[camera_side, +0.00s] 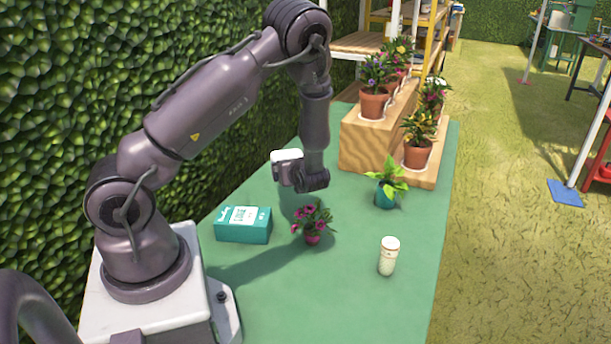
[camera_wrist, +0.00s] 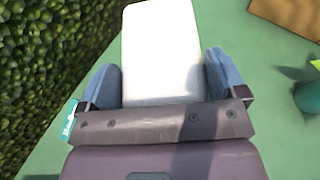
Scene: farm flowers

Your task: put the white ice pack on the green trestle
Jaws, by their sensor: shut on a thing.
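The white ice pack (camera_side: 286,155) is held in my gripper (camera_side: 287,172), raised above the green tabletop. In the wrist view the ice pack (camera_wrist: 161,52) is a pale, rounded block between the two blue-grey fingers of my gripper (camera_wrist: 162,80). The green trestle (camera_side: 345,285) is the long green surface in front of my base. It also shows below the pack in the wrist view (camera_wrist: 228,30). The pack is apart from the surface in the side view.
A teal box (camera_side: 243,225), a pink-flowered pot (camera_side: 312,222), a white bottle (camera_side: 388,256) and a teal potted plant (camera_side: 385,190) stand on the green surface. A wooden stepped stand (camera_side: 362,145) with several flowerpots is at the back. A hedge (camera_side: 60,120) borders the left.

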